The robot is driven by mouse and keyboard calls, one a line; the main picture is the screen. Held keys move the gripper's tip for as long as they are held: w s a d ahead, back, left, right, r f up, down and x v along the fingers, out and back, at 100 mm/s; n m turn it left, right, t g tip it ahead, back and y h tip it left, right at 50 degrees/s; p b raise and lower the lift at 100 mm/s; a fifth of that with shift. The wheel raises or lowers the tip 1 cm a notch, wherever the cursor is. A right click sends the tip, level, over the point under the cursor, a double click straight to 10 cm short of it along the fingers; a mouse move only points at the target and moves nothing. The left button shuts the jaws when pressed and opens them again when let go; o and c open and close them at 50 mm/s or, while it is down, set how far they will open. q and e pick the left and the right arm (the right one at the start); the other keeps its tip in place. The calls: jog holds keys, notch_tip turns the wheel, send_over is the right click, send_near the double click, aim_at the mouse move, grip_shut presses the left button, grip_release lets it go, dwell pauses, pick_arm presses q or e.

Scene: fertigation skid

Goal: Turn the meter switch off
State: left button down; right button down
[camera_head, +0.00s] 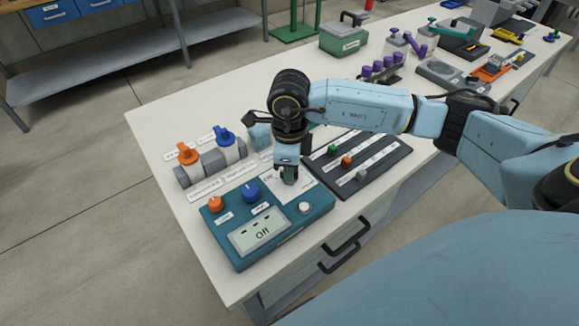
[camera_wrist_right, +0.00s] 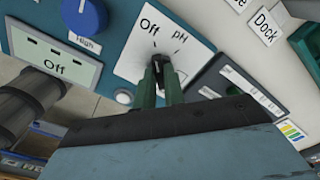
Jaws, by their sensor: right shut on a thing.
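The teal meter box (camera_head: 284,211) sits at the near left end of the bench. Its display (camera_head: 258,232) reads "Off", and the display also shows in the right wrist view (camera_wrist_right: 50,68). The white switch plate (camera_wrist_right: 130,62) carries the labels "Off" and "pH". My right gripper (camera_head: 289,177) reaches down onto this plate. In the right wrist view its green fingers (camera_wrist_right: 160,76) are shut on the small dark meter switch (camera_wrist_right: 157,60). The fingers partly hide the switch, so its exact pointing is hard to tell. My left gripper is not in view.
The meter also has an orange knob (camera_head: 215,203), a blue knob (camera_head: 250,190) and a white button (camera_head: 305,208). Orange-handled (camera_head: 187,153) and blue-handled (camera_head: 223,136) valves stand behind it. A dark tray (camera_head: 385,170) with small coloured pieces lies close to the right.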

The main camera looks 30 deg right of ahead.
jog(key=shift+r, duration=0.1)
jog(key=c, duration=1.5)
grip_release()
